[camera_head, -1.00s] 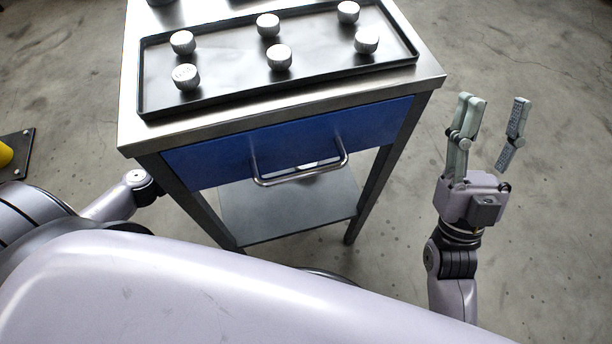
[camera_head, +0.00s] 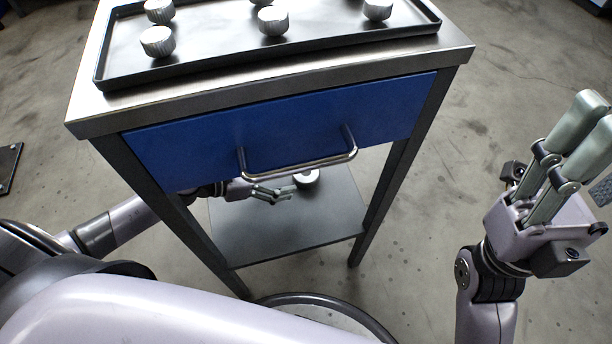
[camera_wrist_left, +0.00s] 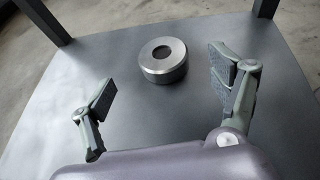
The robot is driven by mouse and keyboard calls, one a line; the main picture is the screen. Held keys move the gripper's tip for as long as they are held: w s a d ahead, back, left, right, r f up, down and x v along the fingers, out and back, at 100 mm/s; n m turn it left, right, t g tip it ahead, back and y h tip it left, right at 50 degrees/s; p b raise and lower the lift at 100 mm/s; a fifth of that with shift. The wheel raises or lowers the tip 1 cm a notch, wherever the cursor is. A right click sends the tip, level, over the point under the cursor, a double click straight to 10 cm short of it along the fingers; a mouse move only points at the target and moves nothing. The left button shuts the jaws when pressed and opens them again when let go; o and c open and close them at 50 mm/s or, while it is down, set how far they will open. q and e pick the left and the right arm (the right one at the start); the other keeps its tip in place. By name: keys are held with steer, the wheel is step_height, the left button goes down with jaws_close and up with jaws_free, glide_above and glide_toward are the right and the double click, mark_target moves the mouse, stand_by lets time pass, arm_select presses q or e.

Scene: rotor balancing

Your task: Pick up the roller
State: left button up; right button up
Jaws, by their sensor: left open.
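The roller (camera_head: 307,180), a short steel cylinder with a dark round recess in its top, stands on the lower shelf under the blue drawer. It also shows in the left wrist view (camera_wrist_left: 164,65). My left gripper (camera_head: 279,193) is open over the shelf, just left of the roller in the head view. In the left wrist view (camera_wrist_left: 162,85) the roller lies ahead of the spread fingers, nearly centred between them and not gripped. My right gripper (camera_head: 590,165) is open and empty at the right, partly cut off by the picture edge.
The shelf (camera_head: 290,235) is otherwise bare. Table legs (camera_head: 385,200) flank it, and the drawer (camera_head: 285,125) with its bar handle (camera_head: 300,165) overhangs it. Several knurled knobs (camera_head: 272,20) stand in a tray (camera_head: 270,58) on the steel top.

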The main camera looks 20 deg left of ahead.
mark_target(301, 174)
arm_select(q)
steer(key=shift+b+x, duration=0.75)
steer(key=shift+x, duration=2.7)
steer(key=shift+s+f, duration=0.1)
steer(key=shift+s, duration=0.1)
steer(key=shift+c, duration=0.4)
steer(key=c, duration=1.9)
steer(key=shift+w, duration=0.1)
